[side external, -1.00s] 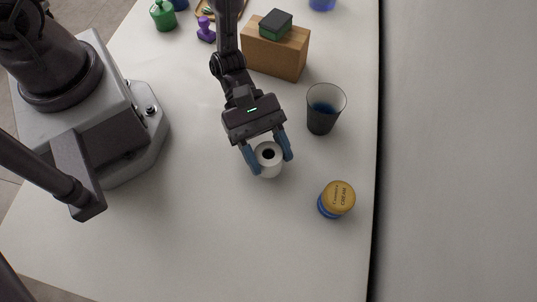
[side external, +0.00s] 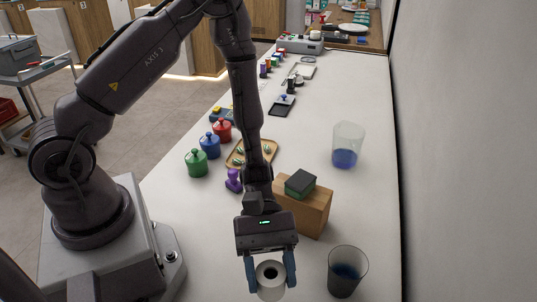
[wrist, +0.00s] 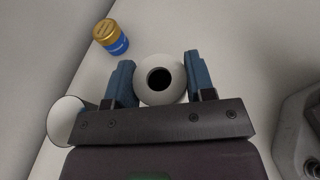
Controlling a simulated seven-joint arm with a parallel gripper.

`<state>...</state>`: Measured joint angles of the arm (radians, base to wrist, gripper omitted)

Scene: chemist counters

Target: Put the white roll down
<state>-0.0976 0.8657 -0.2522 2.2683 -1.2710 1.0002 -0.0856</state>
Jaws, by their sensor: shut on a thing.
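The white roll (side external: 270,277), a short cylinder with a dark round hole in its top, is upright between the blue fingers of my gripper (side external: 271,284) at the bottom of the side view. In the wrist view my gripper (wrist: 160,80) is shut on the roll (wrist: 160,62), one finger on each side. The lower part of the roll is cut off in the side view. I cannot tell whether its base touches the white counter (side external: 350,105).
A dark tumbler (side external: 347,272) stands close right of my gripper. Behind it is a brown box (side external: 305,208) bearing a green-black block (side external: 300,184). A gold-lidded blue jar (wrist: 110,37) stands beyond the roll. Counter around that jar is clear.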

